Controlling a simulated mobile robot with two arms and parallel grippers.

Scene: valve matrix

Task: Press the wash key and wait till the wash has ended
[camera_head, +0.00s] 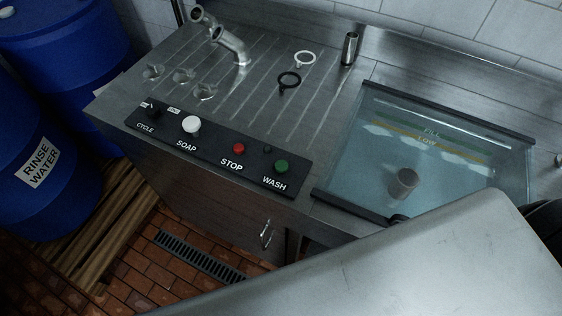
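The wash key is a round green button (281,166) above the word WASH, at the right end of a black control panel (208,153). A small dark round lamp or knob (267,149) sits just left of it and looks unlit. A red button (238,148) is above STOP, a white knob (191,124) above SOAP, and a dark selector (151,108) above CYCLE. Neither of my grippers shows in the head view, and nothing touches the wash key. A basin (335,178) right of the panel holds clear bluish water, with FILL and LOW marks on its far wall.
A large grey metal surface (400,265) fills the lower right and hides part of the counter. A faucet (232,45), two rings (305,58) and a metal cylinder (349,48) are on the steel counter. Blue barrels (75,60) stand left, one labelled RINSE WATER.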

